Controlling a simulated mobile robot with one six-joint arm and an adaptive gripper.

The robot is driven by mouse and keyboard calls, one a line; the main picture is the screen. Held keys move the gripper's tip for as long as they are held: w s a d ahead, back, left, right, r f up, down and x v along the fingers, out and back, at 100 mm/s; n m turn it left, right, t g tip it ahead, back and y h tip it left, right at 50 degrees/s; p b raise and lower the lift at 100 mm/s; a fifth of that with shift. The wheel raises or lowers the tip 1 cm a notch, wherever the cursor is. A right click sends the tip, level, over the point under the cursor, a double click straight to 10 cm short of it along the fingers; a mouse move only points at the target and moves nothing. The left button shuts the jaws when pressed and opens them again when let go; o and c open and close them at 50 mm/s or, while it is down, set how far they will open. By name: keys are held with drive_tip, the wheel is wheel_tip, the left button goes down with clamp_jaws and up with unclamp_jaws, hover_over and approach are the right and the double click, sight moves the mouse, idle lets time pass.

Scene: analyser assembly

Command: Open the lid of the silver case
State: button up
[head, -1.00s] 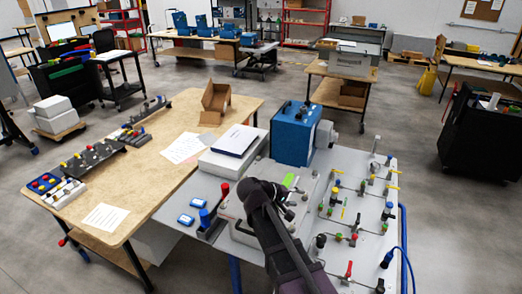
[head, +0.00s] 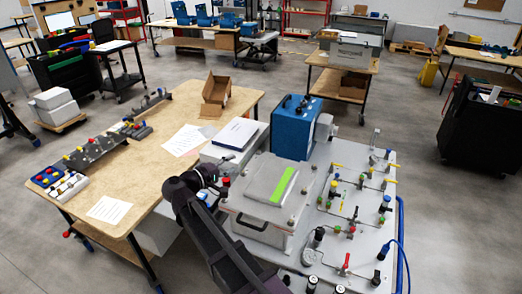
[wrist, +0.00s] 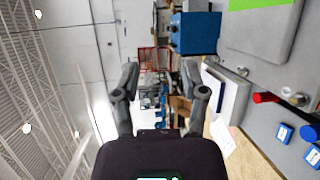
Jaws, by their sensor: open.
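The silver case (head: 262,238) stands on the grey panel right of the wooden table. Its lid (head: 262,178) is shut, with a bright green strip on top and a dark handle at the front. In the wrist view, part of the case (wrist: 268,35) shows at the top right, turned sideways. My gripper (head: 222,178) is at the left side of the case, close to lid height; I cannot tell whether it touches. In the wrist view, the fingers of my gripper (wrist: 160,82) are spread apart with nothing between them. My arm hides the case's lower left side.
A blue box (head: 296,125) stands behind the case. A white box with a notebook (head: 236,137) is behind it to the left. Valves and fittings (head: 345,215) crowd the panel on the right. An open cardboard box (head: 216,95) is on the wooden table (head: 150,165).

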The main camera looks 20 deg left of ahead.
drive_tip(key=shift+w, duration=0.1)
drive_tip(key=b+x, duration=0.1)
drive_tip(key=x, duration=1.2)
drive_tip(key=shift+w+d+b, duration=0.25)
drive_tip(key=shift+w+b, duration=0.05)
drive_tip(key=shift+f, duration=0.1)
drive_tip(key=shift+c, duration=0.2)
clamp_jaws()
drive_tip(key=shift+o, duration=0.2)
unclamp_jaws()
